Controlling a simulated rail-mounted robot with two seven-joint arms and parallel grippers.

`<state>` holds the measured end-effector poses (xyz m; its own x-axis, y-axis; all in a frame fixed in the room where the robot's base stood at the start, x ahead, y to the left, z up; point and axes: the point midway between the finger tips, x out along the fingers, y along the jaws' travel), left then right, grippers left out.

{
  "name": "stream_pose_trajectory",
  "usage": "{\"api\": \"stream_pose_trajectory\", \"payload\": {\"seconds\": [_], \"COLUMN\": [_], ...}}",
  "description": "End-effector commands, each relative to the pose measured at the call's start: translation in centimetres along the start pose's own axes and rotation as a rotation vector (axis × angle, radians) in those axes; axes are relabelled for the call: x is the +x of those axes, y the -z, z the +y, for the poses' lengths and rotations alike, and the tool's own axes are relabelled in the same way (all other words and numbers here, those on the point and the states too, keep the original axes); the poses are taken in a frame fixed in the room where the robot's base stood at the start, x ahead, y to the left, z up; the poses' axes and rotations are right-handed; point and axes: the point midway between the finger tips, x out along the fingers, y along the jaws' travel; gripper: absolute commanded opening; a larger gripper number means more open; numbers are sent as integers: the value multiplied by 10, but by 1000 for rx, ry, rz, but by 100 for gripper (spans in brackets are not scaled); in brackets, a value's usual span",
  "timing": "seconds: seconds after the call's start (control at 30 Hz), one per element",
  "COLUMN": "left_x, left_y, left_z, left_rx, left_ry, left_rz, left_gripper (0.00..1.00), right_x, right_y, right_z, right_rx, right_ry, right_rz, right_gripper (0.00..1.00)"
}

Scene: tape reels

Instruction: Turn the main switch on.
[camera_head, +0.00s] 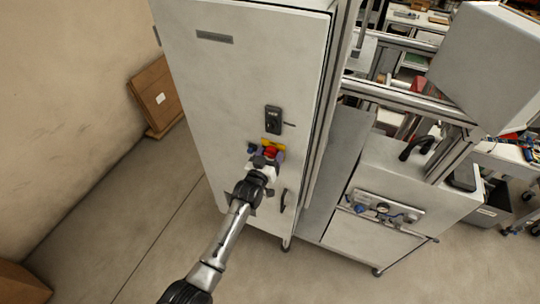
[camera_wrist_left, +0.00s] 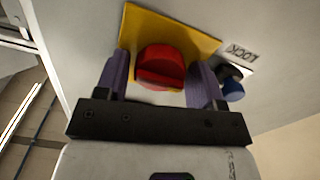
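The main switch is a red rotary knob (camera_wrist_left: 160,68) on a yellow plate (camera_wrist_left: 205,43), on the pale cabinet door (camera_head: 235,85). In the head view the knob (camera_head: 270,152) shows just beyond my left gripper (camera_head: 267,159). In the left wrist view the two purple fingers of that gripper (camera_wrist_left: 160,78) stand on either side of the knob. Narrow gaps seem to separate them from it, so the gripper looks open around it. A ridge crosses the knob roughly sideways in the wrist view. My right gripper is not in view.
A blue knob (camera_wrist_left: 233,90) beside a "LOCK" label (camera_wrist_left: 241,52) sits close to the right finger in the wrist view. A dark door lock (camera_head: 273,119) is above the switch and a handle (camera_head: 283,200) below it. A grey machine (camera_head: 385,180) stands to the right.

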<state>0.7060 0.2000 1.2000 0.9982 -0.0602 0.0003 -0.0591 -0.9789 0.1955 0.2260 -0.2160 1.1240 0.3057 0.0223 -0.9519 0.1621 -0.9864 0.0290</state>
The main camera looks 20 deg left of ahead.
Motion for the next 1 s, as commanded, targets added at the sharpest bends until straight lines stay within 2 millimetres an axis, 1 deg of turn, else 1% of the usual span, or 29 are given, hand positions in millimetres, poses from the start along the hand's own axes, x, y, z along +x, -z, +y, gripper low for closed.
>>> {"api": "stream_pose_trajectory", "payload": {"seconds": [0.03, 0.3, 0.37, 0.67, 0.87, 1.0], "left_x": [0, 0, 0, 0, 0, 0], "left_y": [0, 0, 0, 0, 0, 0], "left_z": [0, 0, 0, 0, 0, -1], "left_rx": [0, 0, 0, 52, 186, 316], "left_ry": [0, 0, 0, 0, 0, 0], "left_rz": [0, 0, 0, 0, 0, 0], "left_gripper": [57, 32, 26, 26, 26, 26], "right_x": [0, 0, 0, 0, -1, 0], "right_y": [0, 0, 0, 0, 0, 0], "right_z": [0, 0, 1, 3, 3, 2], "right_rx": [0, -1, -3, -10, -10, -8], "right_ry": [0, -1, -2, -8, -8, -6], "right_rz": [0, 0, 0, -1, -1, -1], "right_gripper": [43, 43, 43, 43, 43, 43]}}
